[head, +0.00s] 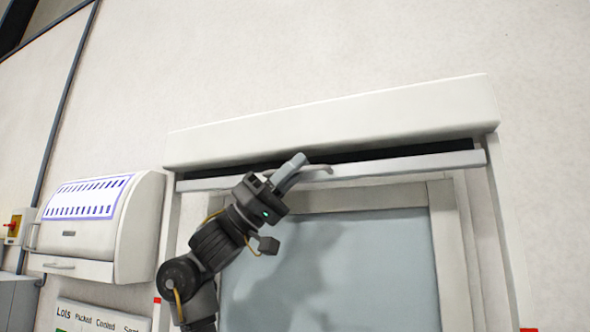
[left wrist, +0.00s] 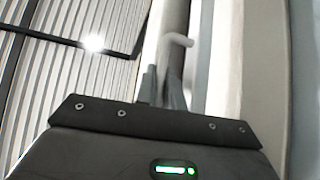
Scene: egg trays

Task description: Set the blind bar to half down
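The blind bar (head: 405,166) is a long light grey bar. It sits high, just under the white blind housing (head: 335,122), with a dark gap between them. A short curved grey handle (head: 318,169) sticks out near its middle. My left gripper (head: 292,168) is raised to the bar, its fingertips beside the handle and overlapping the bar. In the left wrist view the fingers (left wrist: 162,88) stand close together in front of the grey bar (left wrist: 176,35), with a short hook-like handle (left wrist: 180,40) beyond them. Whether they grip anything cannot be told. My right gripper is out of view.
A framed grey-blue window panel (head: 345,275) lies below the bar, with my arm's shadow on it. A white wall cabinet (head: 140,225) hangs to the left, near my arm. A red and yellow switch box (head: 14,226) is at the far left.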

